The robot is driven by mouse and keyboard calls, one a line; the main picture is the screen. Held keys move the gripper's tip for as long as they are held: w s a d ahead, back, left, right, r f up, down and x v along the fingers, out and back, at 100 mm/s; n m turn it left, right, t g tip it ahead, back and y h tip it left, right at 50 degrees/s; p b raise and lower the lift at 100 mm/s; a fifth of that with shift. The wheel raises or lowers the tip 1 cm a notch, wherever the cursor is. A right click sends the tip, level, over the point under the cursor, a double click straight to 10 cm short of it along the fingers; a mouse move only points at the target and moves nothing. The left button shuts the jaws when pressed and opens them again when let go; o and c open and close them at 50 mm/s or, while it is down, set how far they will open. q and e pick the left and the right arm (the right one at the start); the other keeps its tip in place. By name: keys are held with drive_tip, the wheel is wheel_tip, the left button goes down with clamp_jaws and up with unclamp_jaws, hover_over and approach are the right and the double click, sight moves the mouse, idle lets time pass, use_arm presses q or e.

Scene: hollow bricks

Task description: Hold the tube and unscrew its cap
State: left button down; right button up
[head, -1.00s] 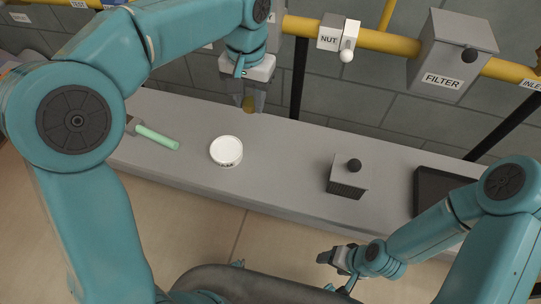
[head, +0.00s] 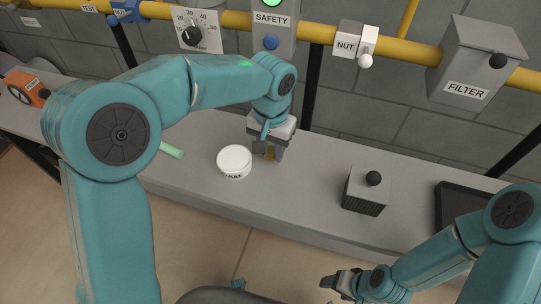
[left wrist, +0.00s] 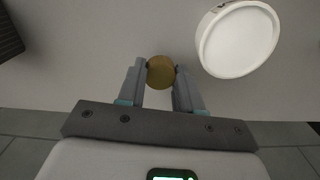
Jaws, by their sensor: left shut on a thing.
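My left gripper (head: 268,155) is shut on a small gold-brown round piece (left wrist: 160,72), seen end-on between the fingertips in the left wrist view. I cannot tell whether this piece is the tube or its cap. The gripper points down, low over the grey bench, just right of the white round tub (head: 234,159). The tub also shows in the left wrist view (left wrist: 238,40), apart from the fingers. A pale green rod (head: 172,151) lies on the bench, partly hidden by my left arm. My right gripper (head: 340,282) is in front of the bench; its jaw opening is unclear.
A grey block with a black knob (head: 366,190) and a dark tray (head: 470,208) stand on the bench (head: 310,195) to the right. Behind, a yellow pipe (head: 312,28) carries labelled fittings, including the filter box (head: 466,80).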

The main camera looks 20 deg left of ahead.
sight(271, 151)
use_arm(q)
wheel_tip(271, 151, down, 3)
drive_tip(key=shift+w+f, duration=0.1)
